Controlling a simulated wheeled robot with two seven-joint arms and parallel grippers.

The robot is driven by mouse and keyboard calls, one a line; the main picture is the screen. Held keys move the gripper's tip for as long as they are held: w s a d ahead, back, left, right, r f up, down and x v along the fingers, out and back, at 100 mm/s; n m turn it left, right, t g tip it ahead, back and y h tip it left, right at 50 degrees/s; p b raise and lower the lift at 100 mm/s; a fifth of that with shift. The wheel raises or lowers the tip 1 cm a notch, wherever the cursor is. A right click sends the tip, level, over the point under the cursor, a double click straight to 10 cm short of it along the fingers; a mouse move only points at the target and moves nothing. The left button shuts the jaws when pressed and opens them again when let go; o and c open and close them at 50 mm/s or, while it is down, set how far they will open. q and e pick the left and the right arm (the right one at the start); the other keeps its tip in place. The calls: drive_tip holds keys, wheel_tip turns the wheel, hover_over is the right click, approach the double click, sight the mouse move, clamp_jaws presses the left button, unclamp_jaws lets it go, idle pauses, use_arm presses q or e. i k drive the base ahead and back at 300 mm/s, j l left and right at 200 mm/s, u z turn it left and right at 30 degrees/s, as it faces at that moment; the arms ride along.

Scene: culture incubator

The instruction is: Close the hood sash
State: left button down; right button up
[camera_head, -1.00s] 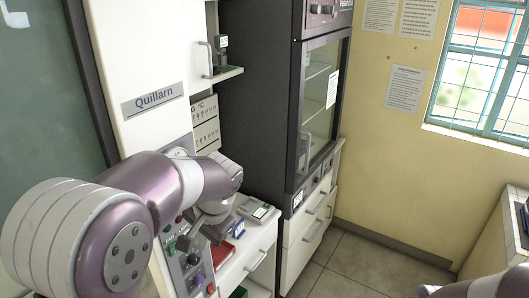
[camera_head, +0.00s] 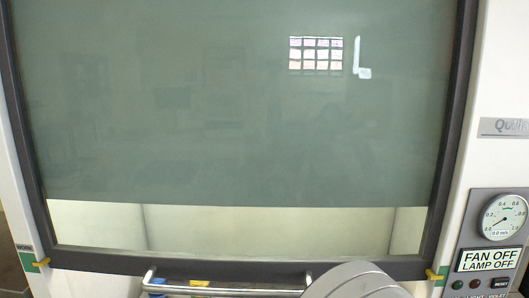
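The hood sash (camera_head: 240,120) is a large grey-green glass panel in a dark frame, and it fills most of the head view. Its straight lower edge lies low in the frame, above an open strip through which the pale hood interior (camera_head: 280,228) shows. A metal bar (camera_head: 230,290) runs across the bottom of the view below the frame's lower edge. A grey-white rounded link of one of my arms shows at the bottom, right of centre, covering the bar's right end. Neither gripper is in view.
The dark frame's bottom rail (camera_head: 110,262) has yellow clips near both ends. At right is a control panel with a round gauge (camera_head: 505,217) and a display (camera_head: 488,260) reading "FAN OFF LAMP OFF". A "Quillarn" nameplate (camera_head: 503,127), partly cut off, is above.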

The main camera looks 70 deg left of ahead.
sight(293, 269)
drive_tip(key=u, duration=2.5)
drive_tip(key=j+z, duration=0.3)
drive_tip(key=k+j, duration=0.05)
drive_tip(key=j, duration=0.05)
